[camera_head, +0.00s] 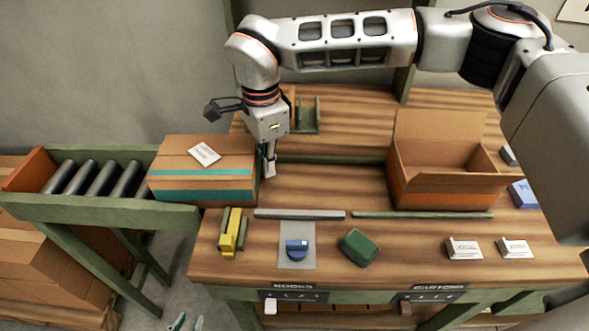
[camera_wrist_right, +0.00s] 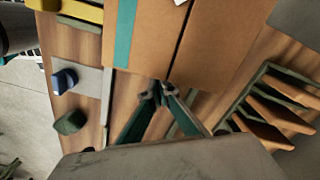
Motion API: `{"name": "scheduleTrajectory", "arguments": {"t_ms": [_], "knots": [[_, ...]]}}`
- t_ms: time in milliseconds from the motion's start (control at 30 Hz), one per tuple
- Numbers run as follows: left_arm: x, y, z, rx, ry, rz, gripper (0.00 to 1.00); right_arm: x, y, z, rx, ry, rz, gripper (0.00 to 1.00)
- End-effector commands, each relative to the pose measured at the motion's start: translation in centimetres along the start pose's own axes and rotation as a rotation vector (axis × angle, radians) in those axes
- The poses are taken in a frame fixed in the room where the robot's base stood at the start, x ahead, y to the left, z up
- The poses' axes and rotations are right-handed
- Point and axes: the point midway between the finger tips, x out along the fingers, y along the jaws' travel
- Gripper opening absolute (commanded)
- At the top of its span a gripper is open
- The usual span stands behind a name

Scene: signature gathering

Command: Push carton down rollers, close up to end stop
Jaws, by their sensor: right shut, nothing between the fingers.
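The closed brown carton (camera_head: 190,178) has teal tape and a white label on top. It sits at the right end of the roller conveyor (camera_head: 97,180), its right end by the worktable. Bare rollers lie between it and the orange end stop (camera_head: 28,170) at the far left. My right gripper (camera_head: 269,168) is shut and empty, pointing down beside the carton's right end. In the right wrist view its fingertips (camera_wrist_right: 160,93) are at the carton's (camera_wrist_right: 150,45) edge; contact is unclear. My left gripper (camera_head: 187,322) shows only as two separated fingertips at the bottom edge.
An open carton (camera_head: 435,190) stands on the table's right. A yellow stapler-like item (camera_head: 231,235), a blue item (camera_head: 297,249), a green block (camera_head: 360,247) and white cards (camera_head: 464,249) lie along the front. Green rails (camera_head: 105,152) border the rollers. Large cartons (camera_head: 50,270) stand below left.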

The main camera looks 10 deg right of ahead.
Motion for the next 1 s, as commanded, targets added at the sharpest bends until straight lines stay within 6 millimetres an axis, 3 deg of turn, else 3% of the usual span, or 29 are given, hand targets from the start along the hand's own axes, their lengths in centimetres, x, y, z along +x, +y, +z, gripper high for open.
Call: {"name": "scheduleTrajectory", "arguments": {"t_ms": [433,1000], "knots": [[-0.4,-0.2,-1.1,0.001,0.01,-0.002,0.24,-0.1,0.9,-1.4,0.0,0.0,0.0,0.0],[-2.1,-0.8,-4.6,0.004,0.027,-0.007,0.24,-5.1,0.8,-1.4,0.001,0.001,-0.002,0.0]]}}
